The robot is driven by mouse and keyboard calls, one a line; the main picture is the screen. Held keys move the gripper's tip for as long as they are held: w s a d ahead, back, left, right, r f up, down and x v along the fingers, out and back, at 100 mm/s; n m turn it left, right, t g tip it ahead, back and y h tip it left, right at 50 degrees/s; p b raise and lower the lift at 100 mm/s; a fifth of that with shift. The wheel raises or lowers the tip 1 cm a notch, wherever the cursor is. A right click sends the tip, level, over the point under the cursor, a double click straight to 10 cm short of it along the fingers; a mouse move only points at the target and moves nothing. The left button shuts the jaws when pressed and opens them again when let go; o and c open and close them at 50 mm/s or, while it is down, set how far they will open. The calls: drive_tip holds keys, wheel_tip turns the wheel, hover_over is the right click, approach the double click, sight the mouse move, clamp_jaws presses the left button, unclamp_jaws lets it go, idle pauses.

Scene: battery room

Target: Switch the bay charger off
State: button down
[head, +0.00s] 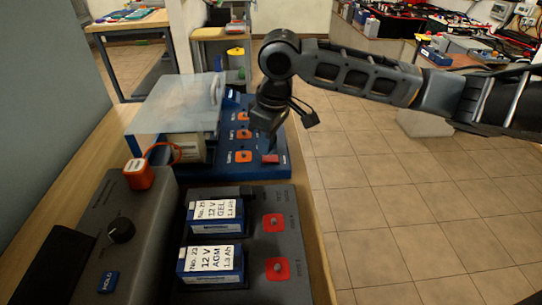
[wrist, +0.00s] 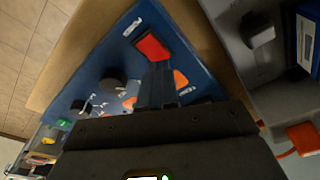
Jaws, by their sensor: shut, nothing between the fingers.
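A blue panel (head: 225,172) stands on the bench, with a red rocker switch (head: 270,158) near its front right corner. The switch also shows in the wrist view (wrist: 152,46), close beyond the fingertips. My gripper (head: 271,148) is shut and empty, pointing down over the blue panel beside the red switch. In the wrist view my fingers (wrist: 158,72) end at the near edge of the switch; whether they touch it I cannot tell. The tilt of the rocker is not clear. Several orange switch plates (head: 243,156) line the panel, left of my gripper.
A clear cover (head: 175,105) stands over the panel's left part. An orange plug (head: 139,174) with a cable sits nearby. In front are a grey box with a black knob (head: 121,230) and a dark tray (head: 262,295) with two labelled batteries (head: 215,215). Tiled floor lies right.

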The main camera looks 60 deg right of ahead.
sight(266, 158)
drive_tip(key=shift+f+b, duration=0.5)
drive_tip(key=shift+f, duration=0.3)
idle(0.6)
drive_tip(key=shift+r+p, duration=3.1)
drive_tip(key=shift+r, duration=0.45)
